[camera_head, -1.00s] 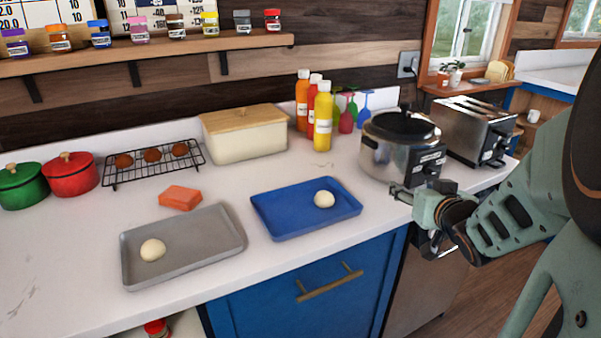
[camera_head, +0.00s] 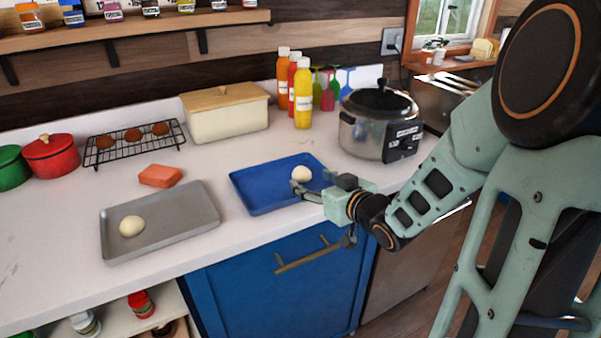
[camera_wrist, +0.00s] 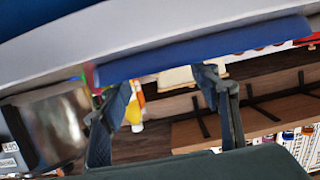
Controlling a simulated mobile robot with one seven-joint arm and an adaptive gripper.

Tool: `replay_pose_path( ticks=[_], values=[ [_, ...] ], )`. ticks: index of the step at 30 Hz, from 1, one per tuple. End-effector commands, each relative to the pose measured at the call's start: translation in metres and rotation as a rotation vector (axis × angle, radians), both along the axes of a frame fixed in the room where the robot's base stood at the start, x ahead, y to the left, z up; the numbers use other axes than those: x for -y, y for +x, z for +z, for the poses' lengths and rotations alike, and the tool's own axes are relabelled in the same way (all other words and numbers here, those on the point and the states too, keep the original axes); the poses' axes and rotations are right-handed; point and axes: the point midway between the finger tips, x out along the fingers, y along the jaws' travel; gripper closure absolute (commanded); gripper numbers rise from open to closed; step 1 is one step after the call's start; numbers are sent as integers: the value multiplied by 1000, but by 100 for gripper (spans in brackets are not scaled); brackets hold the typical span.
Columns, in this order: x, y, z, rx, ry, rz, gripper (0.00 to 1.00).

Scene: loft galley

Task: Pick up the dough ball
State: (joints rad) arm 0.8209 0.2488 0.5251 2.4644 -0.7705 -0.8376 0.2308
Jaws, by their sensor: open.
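One pale dough ball (camera_head: 301,173) sits on the blue tray (camera_head: 262,193). Another dough ball (camera_head: 131,226) sits on the grey tray (camera_head: 175,226) to the left. My gripper (camera_head: 312,187) is at the blue tray's front right edge, just in front of its ball in the head view. I cannot tell whether a finger touches that ball. In the wrist view my gripper (camera_wrist: 165,100) has its two fingers spread apart with nothing seen between them. The blue tray's edge (camera_wrist: 205,48) shows above them there; no dough ball is visible in that view.
An orange block (camera_head: 160,176) lies behind the grey tray. A silver cooker (camera_head: 365,132) stands right of the blue tray. Sauce bottles (camera_head: 303,98), a bread box (camera_head: 225,112) and a cooling rack (camera_head: 133,143) stand at the back. The counter's front left is clear.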

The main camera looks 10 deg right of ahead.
Motion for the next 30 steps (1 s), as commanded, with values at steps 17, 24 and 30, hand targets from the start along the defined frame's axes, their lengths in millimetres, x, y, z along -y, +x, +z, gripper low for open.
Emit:
replay_pose_path(
  ticks=[17, 24, 30],
  values=[
    [-10, 54, -19, 0, 1, 1, 43],
    [-10, 55, -19, -2, 0, 0, 43],
    [-10, 55, -20, -4, -1, -1, 65]
  ],
)
